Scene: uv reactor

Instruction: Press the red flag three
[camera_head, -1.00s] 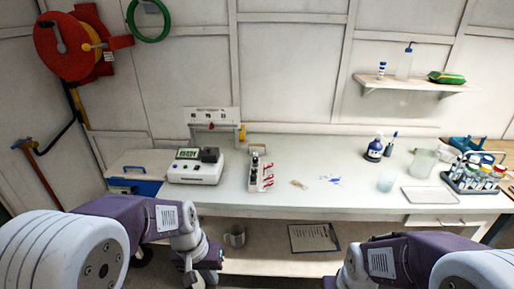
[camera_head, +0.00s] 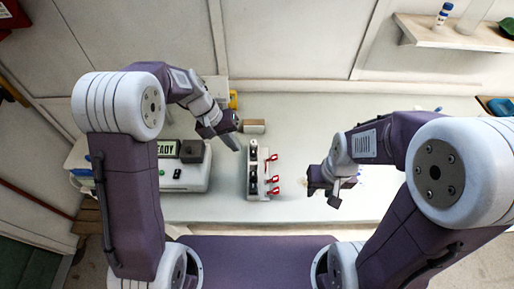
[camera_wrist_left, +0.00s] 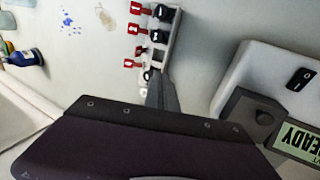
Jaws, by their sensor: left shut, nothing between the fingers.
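A white block with dark knobs (camera_head: 253,172) stands on the bench, with small red flags (camera_head: 274,180) along its right side. The flags also show in the left wrist view (camera_wrist_left: 134,29), sticking out from the block; their numbers are too small to read surely. My left gripper (camera_head: 234,143) is shut and empty, just behind and left of the block's far end, apart from the flags. In the left wrist view its dark closed fingers (camera_wrist_left: 161,92) point toward one end of the block. My right gripper (camera_head: 333,201) is right of the flags, over the bench; its jaw gap is unclear.
A white device with a READY screen (camera_head: 166,149) stands left of the block. A small brown box (camera_head: 253,126) sits behind the block. A wall shelf (camera_head: 455,32) is at the upper right. Bare bench lies between the flags and my right gripper.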

